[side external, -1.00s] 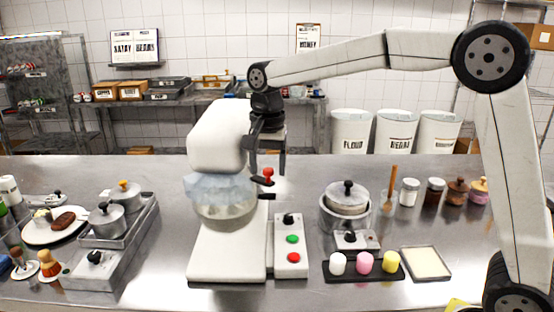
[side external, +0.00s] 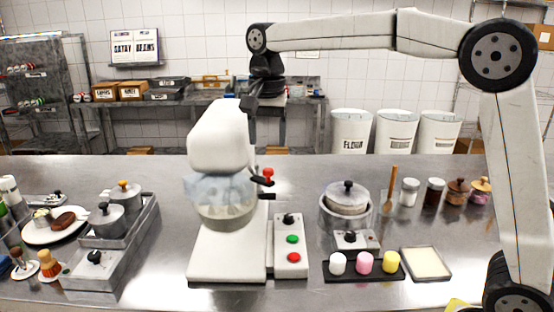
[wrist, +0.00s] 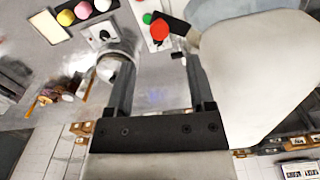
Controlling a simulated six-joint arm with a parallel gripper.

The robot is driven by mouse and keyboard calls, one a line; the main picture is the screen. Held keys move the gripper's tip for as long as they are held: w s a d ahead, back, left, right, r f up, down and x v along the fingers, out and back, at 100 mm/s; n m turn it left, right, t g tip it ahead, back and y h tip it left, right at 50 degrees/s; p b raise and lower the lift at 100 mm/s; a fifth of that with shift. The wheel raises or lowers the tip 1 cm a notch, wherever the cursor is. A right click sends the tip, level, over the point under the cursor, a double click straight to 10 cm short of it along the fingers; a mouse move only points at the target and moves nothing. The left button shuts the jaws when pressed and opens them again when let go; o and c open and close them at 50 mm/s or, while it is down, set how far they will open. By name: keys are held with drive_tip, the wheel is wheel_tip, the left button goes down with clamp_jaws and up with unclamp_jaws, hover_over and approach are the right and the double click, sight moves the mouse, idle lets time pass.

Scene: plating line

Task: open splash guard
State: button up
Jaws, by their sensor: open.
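The splash guard (side external: 218,188) is a pale, bluish see-through ring around the top of the mixer bowl (side external: 226,216), under the white mixer head (side external: 217,140). In the wrist view the guard (wrist: 225,10) shows at the top right, beside the mixer head (wrist: 255,65). A red knob (side external: 268,173) on a dark lever stands at the right of the bowl. In the wrist view my gripper (wrist: 157,50) is open and empty.
A control box (side external: 291,245) with green and red buttons stands right of the mixer. A lidded pot (side external: 346,203), a dark tray of coloured cups (side external: 337,278) and jars (side external: 409,191) stand farther right.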

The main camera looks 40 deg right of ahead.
drive_tip(key=shift+r, duration=0.6)
drive_tip(key=shift+d, duration=0.15)
drive_tip(key=c, duration=0.9)
drive_tip(key=shift+d+f, duration=0.1)
drive_tip(key=shift+d, duration=0.15)
clamp_jaws()
drive_tip(key=d+m+y, duration=0.7)
drive_tip(key=d+y, duration=0.1)
drive_tip(key=d, duration=0.5)
drive_tip(key=shift+r, duration=0.45)
